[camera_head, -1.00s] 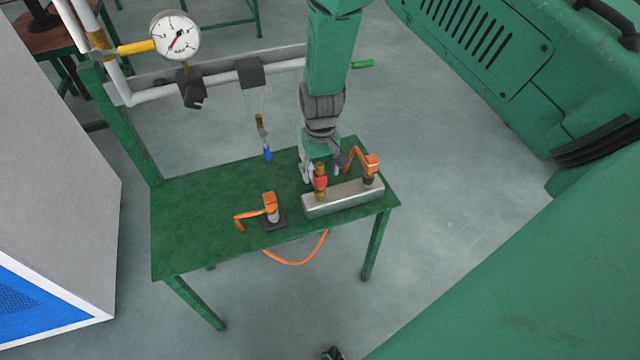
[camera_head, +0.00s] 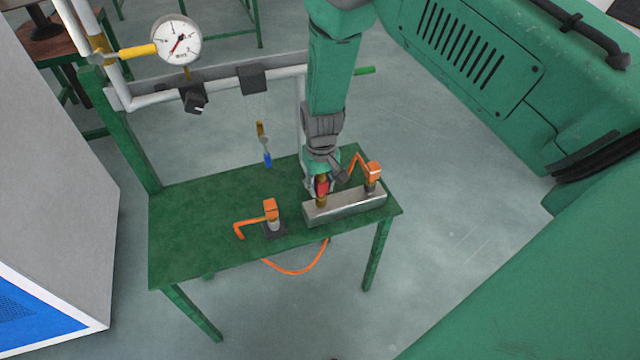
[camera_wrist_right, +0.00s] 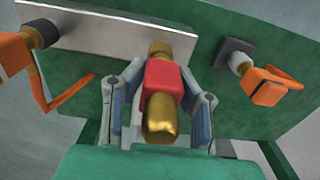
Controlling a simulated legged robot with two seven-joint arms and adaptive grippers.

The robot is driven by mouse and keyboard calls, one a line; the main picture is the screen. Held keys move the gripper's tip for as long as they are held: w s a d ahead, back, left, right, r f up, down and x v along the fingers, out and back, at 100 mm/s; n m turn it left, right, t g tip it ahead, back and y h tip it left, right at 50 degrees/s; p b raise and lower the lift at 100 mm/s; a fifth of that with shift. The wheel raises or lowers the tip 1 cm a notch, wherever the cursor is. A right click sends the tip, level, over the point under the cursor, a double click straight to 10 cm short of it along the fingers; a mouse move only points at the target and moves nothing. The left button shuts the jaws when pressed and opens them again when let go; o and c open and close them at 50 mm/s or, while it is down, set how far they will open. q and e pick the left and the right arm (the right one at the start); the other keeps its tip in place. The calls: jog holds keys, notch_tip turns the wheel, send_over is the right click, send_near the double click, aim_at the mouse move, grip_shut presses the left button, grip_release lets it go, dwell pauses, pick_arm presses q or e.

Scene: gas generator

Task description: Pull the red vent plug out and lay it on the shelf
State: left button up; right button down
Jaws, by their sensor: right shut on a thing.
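The red vent plug (camera_head: 322,186) with brass ends stands at the left end of the grey metal block (camera_head: 345,203) on the green shelf (camera_head: 195,225). In the right wrist view the red plug (camera_wrist_right: 165,85) sits between the fingers, its brass end toward the camera and its far end at the block (camera_wrist_right: 110,35). My right gripper (camera_head: 318,183) is shut on the plug, one finger on each side of the red part. It also shows in the right wrist view (camera_wrist_right: 160,92). Whether the plug is still seated in the block cannot be told. My left gripper is not in view.
An orange-handled valve (camera_head: 372,172) stands on the block's right end, close to my gripper. Another orange-handled fitting (camera_head: 271,211) stands left of the block. A blue-tipped item (camera_head: 266,158) hangs behind the shelf. The shelf's left part is clear.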

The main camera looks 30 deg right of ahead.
jog(key=shift+r, duration=0.25)
jog(key=shift+r+p, duration=0.5)
jog(key=shift+r, duration=0.25)
jog(key=shift+r+p, duration=1.45)
jog(key=shift+r, duration=0.1)
jog(key=shift+r, duration=0.15)
jog(key=shift+r+p, duration=1.35)
jog(key=shift+r, duration=0.05)
